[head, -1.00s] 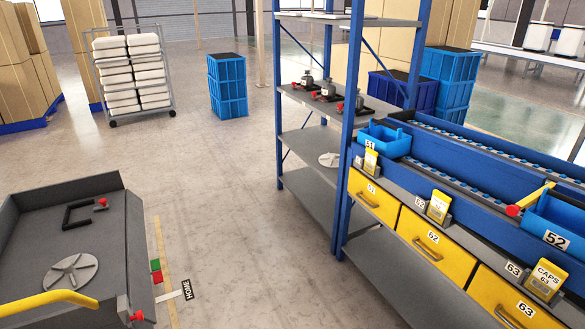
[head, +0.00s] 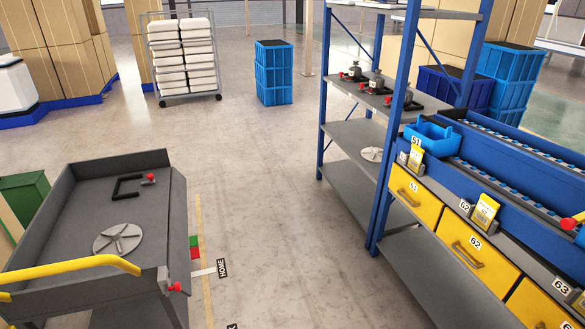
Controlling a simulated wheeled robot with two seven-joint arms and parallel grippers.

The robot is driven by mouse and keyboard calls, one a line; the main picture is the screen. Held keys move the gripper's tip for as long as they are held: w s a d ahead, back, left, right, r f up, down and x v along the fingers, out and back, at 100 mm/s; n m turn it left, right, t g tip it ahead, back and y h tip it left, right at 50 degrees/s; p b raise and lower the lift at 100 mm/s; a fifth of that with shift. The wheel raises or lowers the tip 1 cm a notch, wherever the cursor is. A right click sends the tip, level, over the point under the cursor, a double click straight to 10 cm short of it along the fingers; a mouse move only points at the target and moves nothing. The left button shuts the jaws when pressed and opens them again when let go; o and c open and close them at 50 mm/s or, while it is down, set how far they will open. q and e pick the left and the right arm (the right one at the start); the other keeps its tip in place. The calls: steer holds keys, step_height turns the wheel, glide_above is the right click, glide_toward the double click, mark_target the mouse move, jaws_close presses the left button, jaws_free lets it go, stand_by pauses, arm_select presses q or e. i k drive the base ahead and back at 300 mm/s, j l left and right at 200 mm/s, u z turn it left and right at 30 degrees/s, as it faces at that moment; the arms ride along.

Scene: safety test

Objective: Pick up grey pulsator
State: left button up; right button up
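A grey pulsator (head: 118,239), a round disc with raised ribs, lies flat in the dark grey cart (head: 75,225) at the lower left. A second, similar grey disc (head: 371,154) lies on the middle shelf of the blue-framed rack, partly cut off by a rack post. Neither of my grippers shows in the head view.
The cart also holds a black bracket (head: 128,188) and a red-knobbed part (head: 149,179); its yellow handle (head: 70,267) faces me. The rack (head: 345,140) and yellow drawers (head: 414,195) stand at right. Blue crates (head: 273,72) stand farther back. Floor between cart and rack is clear.

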mark_target(121, 240)
steer(key=i+l+u, duration=0.2)
steer(key=i, duration=0.3)
steer(key=i+l+u, duration=0.25)
steer(key=i+l, duration=0.25)
